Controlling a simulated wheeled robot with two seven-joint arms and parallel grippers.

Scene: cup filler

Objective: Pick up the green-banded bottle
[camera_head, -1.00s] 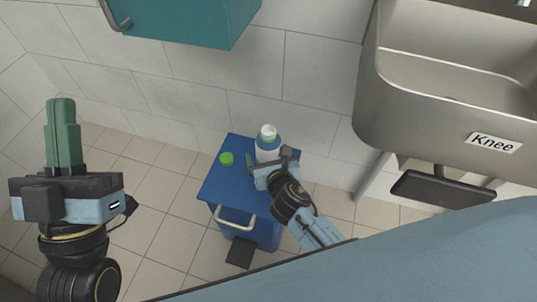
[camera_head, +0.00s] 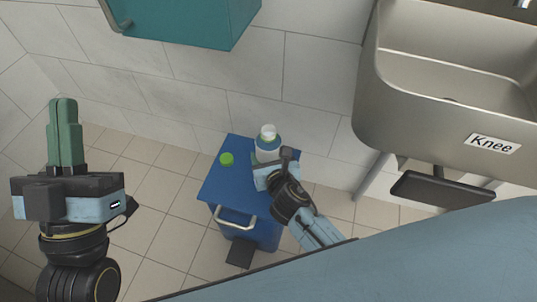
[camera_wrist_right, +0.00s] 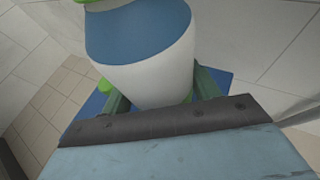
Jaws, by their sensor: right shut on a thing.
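The bottle (camera_head: 268,155) is white with a blue upper part and a pale cap, and stands upright at the back of the blue pedal bin's lid (camera_head: 228,180). In the right wrist view the bottle (camera_wrist_right: 150,78) shows green near its top above the blue part. My right gripper (camera_head: 264,164) is shut on the bottle's white body, with a green finger on each side. I cannot tell whether its base touches the lid. My left gripper (camera_head: 63,132) is raised at the left, apart from everything, its green fingers overlapping in view.
A small green round object (camera_head: 226,159) lies on the bin lid left of the bottle. A tiled wall (camera_head: 190,105) is close behind. A teal cabinet (camera_head: 190,20) hangs above, and a metal sink (camera_head: 430,100) with a knee plate (camera_head: 442,190) is at the right.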

